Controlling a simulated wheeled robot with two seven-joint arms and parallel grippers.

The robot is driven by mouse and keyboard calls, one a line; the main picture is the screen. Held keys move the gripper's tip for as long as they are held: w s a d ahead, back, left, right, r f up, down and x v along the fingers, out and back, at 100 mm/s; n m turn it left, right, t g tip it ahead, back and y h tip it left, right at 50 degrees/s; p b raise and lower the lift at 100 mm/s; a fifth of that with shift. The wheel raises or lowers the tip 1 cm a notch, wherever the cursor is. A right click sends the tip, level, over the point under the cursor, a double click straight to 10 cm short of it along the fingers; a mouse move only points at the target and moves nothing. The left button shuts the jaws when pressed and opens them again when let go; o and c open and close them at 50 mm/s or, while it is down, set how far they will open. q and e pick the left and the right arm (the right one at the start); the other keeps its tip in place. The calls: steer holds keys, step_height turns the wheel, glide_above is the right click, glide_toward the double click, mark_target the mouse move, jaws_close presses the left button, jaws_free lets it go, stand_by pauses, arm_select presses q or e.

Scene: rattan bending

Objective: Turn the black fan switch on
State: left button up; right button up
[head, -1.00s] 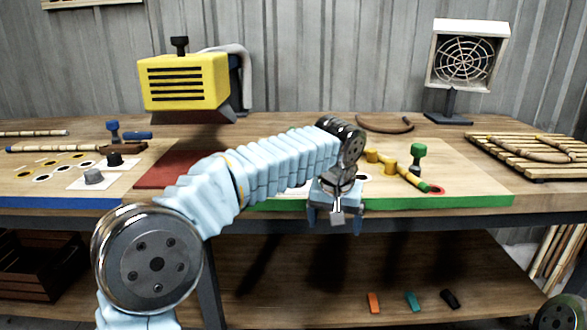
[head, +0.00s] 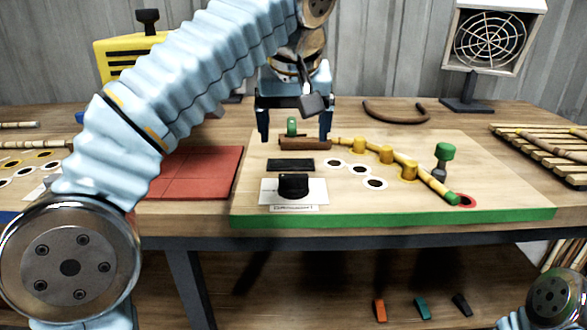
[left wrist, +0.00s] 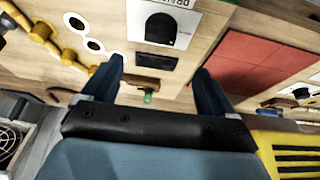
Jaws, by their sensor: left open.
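The black switch knob (head: 294,186) stands on a white label plate near the front of the green-edged board (head: 400,217). It also shows in the left wrist view (left wrist: 160,28), at the top. My left gripper (head: 294,137) is open and empty, above and behind the knob, with its fingers pointing down. It is apart from the knob. In the left wrist view its two fingers (left wrist: 160,66) spread on either side of a brown block with a green knob. The fan (head: 489,42) stands at the back right behind a round grille. My right gripper is out of view.
A flat black rectangle (head: 290,165) lies behind the knob. A rod with yellow pegs (head: 387,155) and a green-topped clamp (head: 444,152) are to the right. A red mat (head: 205,172) lies left. A yellow machine (head: 110,55) stands behind my left arm. A slatted rack (head: 545,147) is far right.

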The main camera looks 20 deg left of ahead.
mark_target(293, 176)
arm_select(q)
steer(key=x, duration=1.2)
steer(key=shift+f, duration=0.25)
steer(key=shift+c, duration=0.4)
steer(key=c, duration=1)
